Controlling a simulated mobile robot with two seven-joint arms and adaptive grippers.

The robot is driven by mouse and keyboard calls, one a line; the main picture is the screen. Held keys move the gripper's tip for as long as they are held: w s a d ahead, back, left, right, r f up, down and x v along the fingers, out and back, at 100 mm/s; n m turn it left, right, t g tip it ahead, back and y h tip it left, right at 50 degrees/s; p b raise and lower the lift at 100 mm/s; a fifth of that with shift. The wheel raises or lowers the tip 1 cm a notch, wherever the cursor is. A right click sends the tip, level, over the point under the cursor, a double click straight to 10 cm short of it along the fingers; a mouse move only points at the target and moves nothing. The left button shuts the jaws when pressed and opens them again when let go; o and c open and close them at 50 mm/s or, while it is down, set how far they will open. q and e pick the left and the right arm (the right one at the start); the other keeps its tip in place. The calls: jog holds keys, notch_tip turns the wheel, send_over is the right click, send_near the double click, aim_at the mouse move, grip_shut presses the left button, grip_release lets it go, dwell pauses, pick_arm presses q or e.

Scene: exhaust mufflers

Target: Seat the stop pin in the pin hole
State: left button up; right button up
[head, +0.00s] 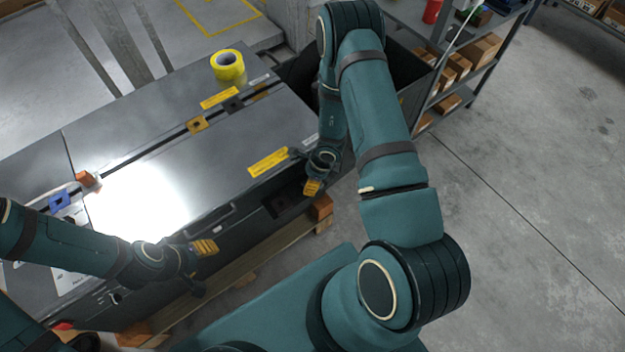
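I cannot make out a stop pin in the head view, and no hole can be surely named as the pin hole. A dark grey case-like bench (130,120) has a long slot along its top. An amber square piece (197,124), a black square piece (233,104) and a blue square piece (60,201) sit along this slot. My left gripper (204,268) is beside the bench's front edge, its fingers apart with nothing visible between them. My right gripper (308,174) is near the bench's right front corner, seen from above; its finger gap is hidden.
A yellow tape roll (228,66) stands on the bench's far side. A small orange block (86,179) lies near the slot's left end. A dark open bin (400,68) and a shelf with cardboard boxes (483,50) stand beyond. The floor at right is clear.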

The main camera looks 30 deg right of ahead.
jog(key=shift+f, duration=0.1)
grip_shut()
dwell(0.4)
notch_tip(320, 180, up, 12)
jog(key=p, duration=0.4)
jog(key=shift+f, duration=0.2)
notch_tip(320, 180, up, 16)
jog(key=p, duration=1.3)
jog(key=shift+r, duration=0.2)
